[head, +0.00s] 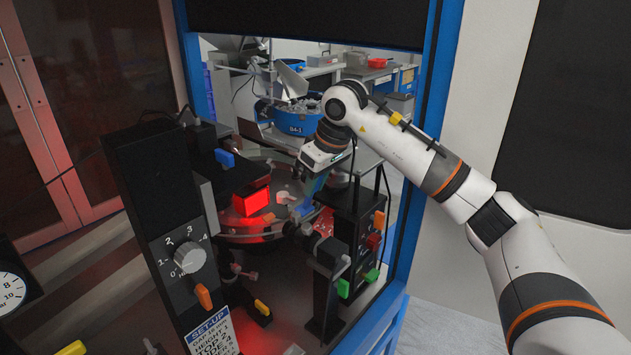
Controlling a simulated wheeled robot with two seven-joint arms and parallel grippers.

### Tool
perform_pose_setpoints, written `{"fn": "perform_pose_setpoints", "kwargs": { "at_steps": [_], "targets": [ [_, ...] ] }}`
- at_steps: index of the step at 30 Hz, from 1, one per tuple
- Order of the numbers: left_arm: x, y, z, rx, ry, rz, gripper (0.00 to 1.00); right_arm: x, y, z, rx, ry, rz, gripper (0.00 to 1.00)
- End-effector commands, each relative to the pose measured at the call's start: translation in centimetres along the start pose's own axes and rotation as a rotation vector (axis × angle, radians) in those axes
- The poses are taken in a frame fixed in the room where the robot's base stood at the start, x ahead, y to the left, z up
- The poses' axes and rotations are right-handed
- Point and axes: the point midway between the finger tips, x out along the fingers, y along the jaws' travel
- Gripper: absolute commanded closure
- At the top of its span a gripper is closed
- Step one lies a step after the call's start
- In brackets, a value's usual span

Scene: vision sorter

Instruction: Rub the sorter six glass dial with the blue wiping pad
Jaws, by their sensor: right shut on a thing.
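The glass dial (232,222) is a round, dark, shiny disc inside the blue-framed opening of the sorter, lit red in part. My right arm reaches in from the right, and its gripper (311,188) points down over the right part of the dial. It is shut on the blue wiping pad (303,207), which shows as a small blue patch below the fingers. The pad looks close to the glass; I cannot tell whether it touches. The far right of the dial is hidden by the gripper and a black post. My left gripper is not in view.
A glowing red block (252,201) stands over the dial. A black column with a numbered knob (189,257) stands at front left. A black box with coloured knobs (366,240) stands right of the dial. A blue bowl (293,118) is behind. The blue frame (437,85) borders the opening.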

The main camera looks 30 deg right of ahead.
Motion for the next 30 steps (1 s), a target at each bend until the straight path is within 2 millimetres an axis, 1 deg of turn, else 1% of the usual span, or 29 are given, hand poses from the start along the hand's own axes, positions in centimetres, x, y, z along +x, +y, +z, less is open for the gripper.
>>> {"fn": "perform_pose_setpoints", "kwargs": {
  "at_steps": [16, 19, 23, 30],
  "targets": [
    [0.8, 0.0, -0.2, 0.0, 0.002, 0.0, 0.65, 1.1, 0.0, -0.4, 0.0, 0.001, 0.0, 1.0],
    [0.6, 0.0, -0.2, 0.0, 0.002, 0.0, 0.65, 1.0, 0.0, -0.3, 0.0, 0.001, 0.0, 1.0],
    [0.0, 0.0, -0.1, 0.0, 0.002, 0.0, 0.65, 1.0, 0.0, 0.6, 0.0, 0.0, 0.001, 1.0],
    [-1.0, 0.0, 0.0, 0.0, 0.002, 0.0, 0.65, 1.7, 0.0, 2.3, 0.001, 0.0, 0.001, 1.0]
  ]
}}
